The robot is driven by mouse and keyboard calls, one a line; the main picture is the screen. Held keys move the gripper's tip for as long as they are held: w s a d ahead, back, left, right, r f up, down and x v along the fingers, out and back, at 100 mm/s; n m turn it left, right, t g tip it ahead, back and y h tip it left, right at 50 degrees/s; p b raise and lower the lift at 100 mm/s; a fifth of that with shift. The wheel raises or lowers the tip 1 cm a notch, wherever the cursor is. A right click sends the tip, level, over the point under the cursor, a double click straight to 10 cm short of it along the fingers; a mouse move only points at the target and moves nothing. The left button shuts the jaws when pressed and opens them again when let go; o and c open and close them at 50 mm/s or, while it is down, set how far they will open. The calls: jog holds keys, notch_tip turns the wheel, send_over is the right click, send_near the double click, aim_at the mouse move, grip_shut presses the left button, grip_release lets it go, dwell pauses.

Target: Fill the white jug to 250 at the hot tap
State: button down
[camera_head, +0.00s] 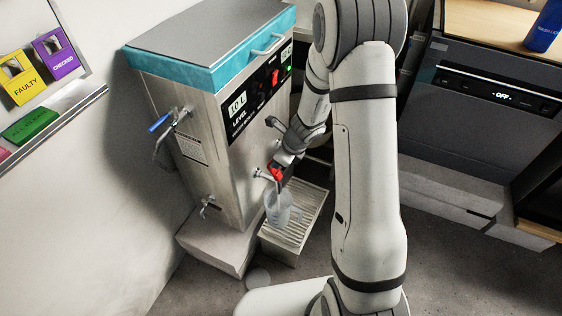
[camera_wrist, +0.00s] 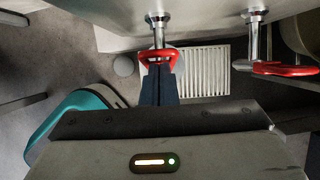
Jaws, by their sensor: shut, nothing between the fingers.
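The jug (camera_head: 279,210) looks pale and translucent. It stands upright on the slatted drip tray, below a tap with a red handle (camera_head: 276,173) on the front of the steel boiler. My gripper (camera_head: 284,160) is at that red handle, its fingers shut with nothing between them. In the wrist view the dark fingertips (camera_wrist: 159,72) are close against the red handle (camera_wrist: 158,56); I cannot tell whether they touch it. The fingers and tap hide most of the jug there. The water level and the jug's marks are too small to read.
The boiler (camera_head: 185,85) has a teal lid and a blue-handled tap (camera_head: 160,122) on its left side. A second red-handled tap (camera_wrist: 285,69) is to the right in the wrist view. The slatted tray (camera_wrist: 205,75) lies below. A dark appliance (camera_head: 490,110) stands at right.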

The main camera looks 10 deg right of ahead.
dwell(0.3)
jog(key=shift+s+d+f+b, duration=0.4)
jog(key=shift+d+b, duration=0.1)
jog(key=shift+b, duration=0.1)
jog(key=s+d+r+p, duration=0.4)
jog(key=d+r, duration=0.3)
jog(key=r, duration=0.2)
jog(key=shift+s+d+r, duration=0.2)
jog(key=shift+s+d, duration=0.1)
jog(key=shift+s, duration=0.5)
